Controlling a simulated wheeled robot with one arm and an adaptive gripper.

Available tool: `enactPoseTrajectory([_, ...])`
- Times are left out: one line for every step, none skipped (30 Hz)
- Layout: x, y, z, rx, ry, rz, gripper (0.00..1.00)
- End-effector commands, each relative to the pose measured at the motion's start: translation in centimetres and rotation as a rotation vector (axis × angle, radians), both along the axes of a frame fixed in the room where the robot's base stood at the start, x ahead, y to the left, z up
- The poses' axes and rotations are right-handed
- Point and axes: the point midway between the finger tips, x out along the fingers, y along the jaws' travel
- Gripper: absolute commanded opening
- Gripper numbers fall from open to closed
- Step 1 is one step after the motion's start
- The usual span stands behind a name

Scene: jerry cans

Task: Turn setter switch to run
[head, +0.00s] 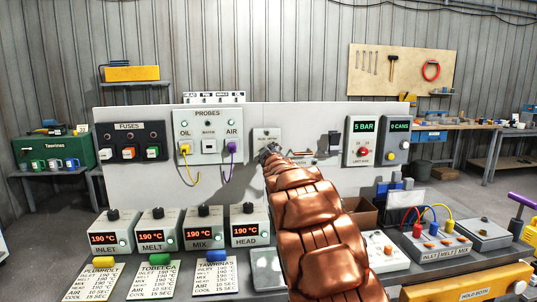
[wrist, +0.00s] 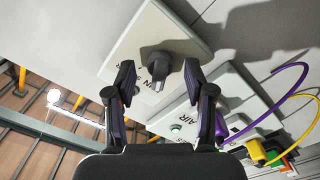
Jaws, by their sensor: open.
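The setter switch is a dark rotary knob (wrist: 157,64) on a pale square plate (wrist: 190,37) in the wrist view. Letters are printed around the knob, but they are partly covered and turned, so I cannot read its setting surely. In the head view the switch plate (head: 264,134) is on the upright grey panel, its lower part hidden by my arm. My gripper (wrist: 159,66) is open, with one dark finger on each side of the knob. I cannot tell whether either finger touches it.
The probes plate (head: 208,128), with yellow and purple leads, is close left of the switch. A pressure box (head: 360,140) reading 5 BAR is to the right. Several controllers reading 190 °C, including the HEAD one (head: 250,230), stand on the bench below.

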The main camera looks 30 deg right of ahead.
Motion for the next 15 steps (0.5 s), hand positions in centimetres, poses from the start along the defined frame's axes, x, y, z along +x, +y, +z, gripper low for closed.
enactPoseTrajectory([-0.3,0.2,0.1,-0.001,-0.001,0.0,0.54])
enactPoseTrajectory([-0.5,0.3,0.2,-0.002,-0.002,0.001,0.54])
enactPoseTrajectory([-0.8,0.4,0.2,-0.002,-0.002,0.0,0.54])
enactPoseTrajectory([-1.1,0.5,0.2,-0.001,-0.002,0.001,0.54])
enactPoseTrajectory([-1.4,0.6,0.1,0.0,0.0,0.0,0.54])
enactPoseTrajectory([-1.8,0.8,0.0,0.001,0.001,0.0,0.54])
enactPoseTrajectory([-2.2,0.9,-0.1,0.001,0.002,-0.001,0.54])
enactPoseTrajectory([-2.5,1.0,0.0,0.0,0.001,-0.001,0.54])
enactPoseTrajectory([-2.9,1.2,0.1,0.0,-0.001,-0.001,0.54])
enactPoseTrajectory([-3.3,1.4,0.1,0.0,-0.001,-0.001,0.54])
enactPoseTrajectory([-3.6,1.5,0.1,0.0,0.001,-0.001,0.54])
enactPoseTrajectory([-4.0,1.7,0.0,0.001,0.003,-0.001,0.54])
enactPoseTrajectory([-4.3,1.8,-0.1,0.001,0.003,-0.001,0.54])
enactPoseTrajectory([-4.6,2.0,-0.1,0.001,0.002,-0.001,0.54])
enactPoseTrajectory([-5.0,2.2,0.0,0.001,0.0,0.0,0.54])
